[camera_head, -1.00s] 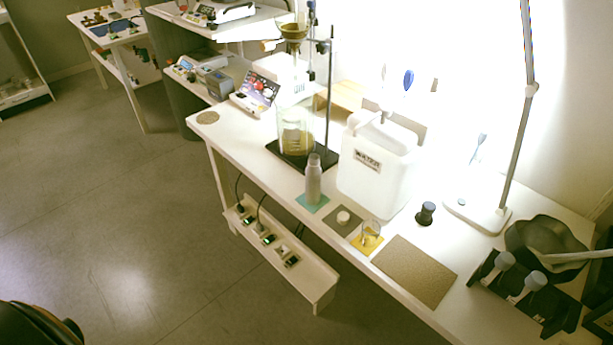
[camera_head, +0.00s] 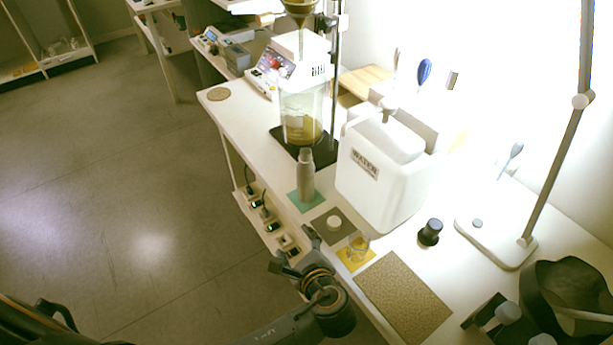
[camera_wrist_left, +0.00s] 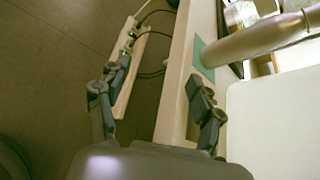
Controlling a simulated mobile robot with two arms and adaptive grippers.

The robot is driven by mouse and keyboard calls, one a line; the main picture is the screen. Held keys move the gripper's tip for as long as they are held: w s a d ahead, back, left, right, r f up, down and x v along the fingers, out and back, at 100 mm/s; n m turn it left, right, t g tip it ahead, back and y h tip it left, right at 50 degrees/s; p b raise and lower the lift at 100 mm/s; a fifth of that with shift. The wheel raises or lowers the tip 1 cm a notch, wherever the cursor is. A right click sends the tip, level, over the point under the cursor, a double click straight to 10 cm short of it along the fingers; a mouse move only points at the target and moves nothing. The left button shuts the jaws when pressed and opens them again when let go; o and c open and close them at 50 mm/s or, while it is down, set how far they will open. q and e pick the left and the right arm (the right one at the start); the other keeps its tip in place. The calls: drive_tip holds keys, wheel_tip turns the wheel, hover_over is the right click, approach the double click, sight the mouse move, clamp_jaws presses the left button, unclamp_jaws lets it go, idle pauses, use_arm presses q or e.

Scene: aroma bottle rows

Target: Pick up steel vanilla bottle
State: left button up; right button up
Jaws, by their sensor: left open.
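The steel bottle (camera_head: 306,178) is a slim grey metal bottle standing upright on a teal mat (camera_head: 293,202) near the table's front edge. In the left wrist view the bottle (camera_wrist_left: 262,38) runs in from the right, beyond the fingers. My left gripper (camera_head: 296,255) is open and empty, at the table's front edge, nearer to me than the bottle and apart from it. Its two spread fingers (camera_wrist_left: 158,88) also show in the left wrist view. No label can be read on the bottle. My right gripper is not in view.
A white water canister (camera_head: 375,190) stands right of the bottle, and a glass beaker (camera_head: 301,112) on a dark stand base is behind it. A small white cap (camera_head: 334,222) and a small glass (camera_head: 358,246) sit in front. A brown mat (camera_head: 405,297) lies bare nearer me.

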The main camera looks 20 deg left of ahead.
sight(308, 184)
use_arm(q)
drive_tip(key=w+d+r+m+t, duration=0.1)
drive_tip(key=r+m, duration=0.1)
drive_tip(key=w+d+r+m+t+y, duration=0.1)
drive_tip(key=w+r+m+t, duration=0.1)
drive_tip(key=m, duration=0.1)
drive_tip(key=w+d+r+m+t, duration=0.2)
drive_tip(key=shift+r+m+y, duration=0.2)
drive_tip(key=shift+m+y, duration=0.1)
drive_tip(key=shift+w+a+r+t, duration=0.1)
drive_tip(key=shift+w+t, duration=0.15)
drive_tip(key=shift+t, duration=0.05)
drive_tip(key=x, duration=1.1)
drive_tip(key=shift+a+f, duration=0.15)
drive_tip(key=shift+f, duration=0.1)
clamp_jaws()
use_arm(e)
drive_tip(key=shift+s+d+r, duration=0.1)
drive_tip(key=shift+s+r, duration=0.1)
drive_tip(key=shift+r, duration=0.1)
use_arm(q)
drive_tip(key=shift+r, duration=0.2)
